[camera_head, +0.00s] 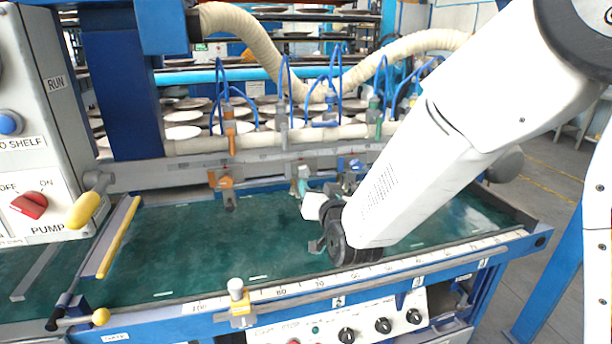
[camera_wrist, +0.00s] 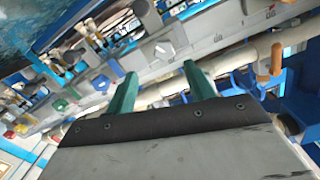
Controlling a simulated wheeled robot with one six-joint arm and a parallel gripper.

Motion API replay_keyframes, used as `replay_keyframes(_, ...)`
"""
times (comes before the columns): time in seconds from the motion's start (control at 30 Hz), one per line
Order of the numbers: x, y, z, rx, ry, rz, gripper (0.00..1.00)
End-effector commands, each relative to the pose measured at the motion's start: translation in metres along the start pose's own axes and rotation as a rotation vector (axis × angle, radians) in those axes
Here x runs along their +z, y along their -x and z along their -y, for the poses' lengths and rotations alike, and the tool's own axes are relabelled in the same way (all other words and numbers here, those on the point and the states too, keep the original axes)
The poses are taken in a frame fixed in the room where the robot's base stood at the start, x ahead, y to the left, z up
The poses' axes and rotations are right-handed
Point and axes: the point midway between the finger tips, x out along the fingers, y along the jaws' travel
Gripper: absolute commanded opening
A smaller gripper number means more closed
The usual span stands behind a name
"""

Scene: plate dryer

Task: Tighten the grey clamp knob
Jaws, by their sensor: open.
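In the wrist view a pale grey clamp knob (camera_wrist: 164,48) on a grey clamp body stands on the rail, just beyond and between my fingertips. My gripper (camera_wrist: 160,72) is open, with its two green fingers apart and nothing between them. The fingers appear short of the knob; the exact gap is hard to tell. In the head view my gripper (camera_head: 302,180) is small and partly hidden by my own wrist, near the rail above the green bed. The grey knob cannot be picked out clearly there.
An orange clamp (camera_head: 222,181) sits left along the rail (camera_head: 150,174). Blue and green fittings crowd the rail and pipe behind. A yellow-handled lever (camera_head: 88,210) and control box stand left. The green bed (camera_head: 180,250) is mostly clear.

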Motion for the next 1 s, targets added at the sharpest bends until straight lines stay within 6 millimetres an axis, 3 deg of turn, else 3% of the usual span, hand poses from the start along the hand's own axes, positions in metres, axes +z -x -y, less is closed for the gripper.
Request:
replay_keyframes(0.17,0.003,-0.01,0.006,-0.012,-0.002,-0.049,0.53)
replay_keyframes(0.6,-0.001,-0.073,0.006,-0.011,-0.003,-0.05,0.53)
replay_keyframes(1.0,-0.001,-0.081,0.007,-0.011,-0.002,-0.049,0.51)
